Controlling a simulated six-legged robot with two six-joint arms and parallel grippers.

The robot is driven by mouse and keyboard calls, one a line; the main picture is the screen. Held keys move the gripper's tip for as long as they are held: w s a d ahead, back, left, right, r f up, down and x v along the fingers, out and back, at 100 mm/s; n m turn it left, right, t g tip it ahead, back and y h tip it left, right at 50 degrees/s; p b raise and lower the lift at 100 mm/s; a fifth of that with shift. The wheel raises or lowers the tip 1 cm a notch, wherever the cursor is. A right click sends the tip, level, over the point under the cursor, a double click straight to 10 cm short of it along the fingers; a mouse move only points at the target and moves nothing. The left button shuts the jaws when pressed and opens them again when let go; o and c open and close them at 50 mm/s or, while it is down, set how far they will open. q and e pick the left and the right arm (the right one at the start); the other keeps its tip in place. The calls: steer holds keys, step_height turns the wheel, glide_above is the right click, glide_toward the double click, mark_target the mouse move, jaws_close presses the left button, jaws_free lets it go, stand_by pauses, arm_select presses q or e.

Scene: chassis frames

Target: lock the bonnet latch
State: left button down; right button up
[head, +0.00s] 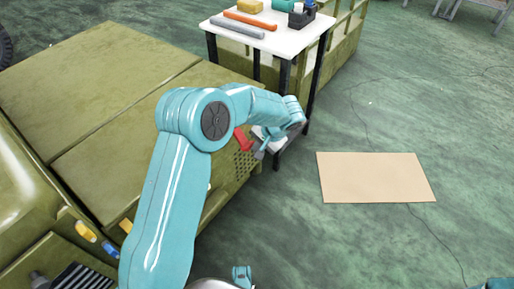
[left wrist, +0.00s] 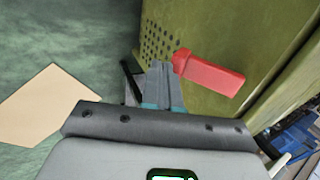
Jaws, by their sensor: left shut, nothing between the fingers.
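The bonnet latch is a red lever (head: 242,139) on the side of an olive-green vehicle, partly hidden behind my left arm in the head view. In the left wrist view the red lever (left wrist: 212,74) sticks out from the green side panel, beside a patch of small holes. The bonnet (head: 85,95) is a flat green cover lying down on the vehicle. My left gripper (head: 262,150) is shut and empty, close beside the lever. In the left wrist view its fingertips (left wrist: 158,70) are just left of the lever's end; I cannot tell whether they touch.
A white-topped table (head: 285,40) with black legs stands behind the gripper, holding tools and small boxes. A tan mat (head: 375,177) lies on the green floor at the right. The floor around the mat is clear.

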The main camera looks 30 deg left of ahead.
arm_select(q)
steer(key=b+x, duration=0.3)
steer(key=x, duration=0.3)
steer(key=shift+a+b, duration=0.3)
arm_select(e)
steer(key=shift+w+d+f, duration=0.15)
steer(key=shift+w+f, duration=0.05)
steer(key=shift+f, duration=0.4)
steer(key=shift+w+d+f, duration=0.1)
steer(key=shift+w+f, duration=0.1)
steer(key=shift+f, duration=0.45)
steer(key=shift+w+d+f, duration=0.15)
steer(key=shift+w+f, duration=0.05)
steer(key=shift+f, duration=0.4)
arm_select(q)
steer(key=shift+w+r, duration=0.1)
